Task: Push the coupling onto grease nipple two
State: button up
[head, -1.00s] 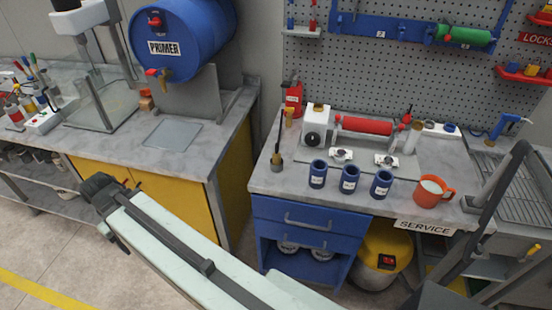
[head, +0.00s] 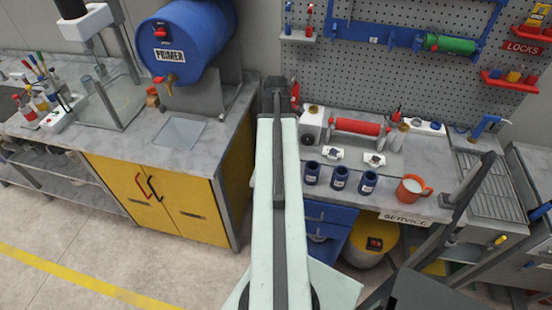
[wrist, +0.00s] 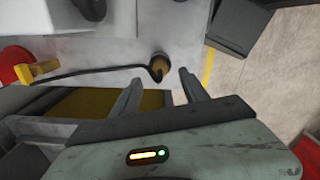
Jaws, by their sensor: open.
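My gripper (head: 275,84) is at the end of my raised arm in the head view, over the left end of the service bench. In the wrist view my gripper (wrist: 158,77) is open and its fingers are empty. A brown, brass-like piece, apparently the coupling (wrist: 161,62), shows just beyond and between the fingertips, at the end of a black hose (wrist: 100,72). My arm hides it in the head view. Two small white blocks with dark tops, one left (head: 333,153) and one right (head: 374,160), sit before the red roller (head: 358,127). Nipple numbers are not readable.
Several blue cans, one in the middle (head: 340,178), and an orange mug (head: 411,189) stand along the bench front. A blue primer drum (head: 185,38) is at left above a yellow cabinet (head: 170,195). A dark frame (head: 470,190) rises at right.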

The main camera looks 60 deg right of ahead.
notch_tip(320, 180, down, 8)
jog(key=b, duration=0.6)
jog(key=shift+r+b, duration=0.25)
jog(key=shift+b, duration=0.05)
jog(key=shift+r, duration=0.2)
grip_shut()
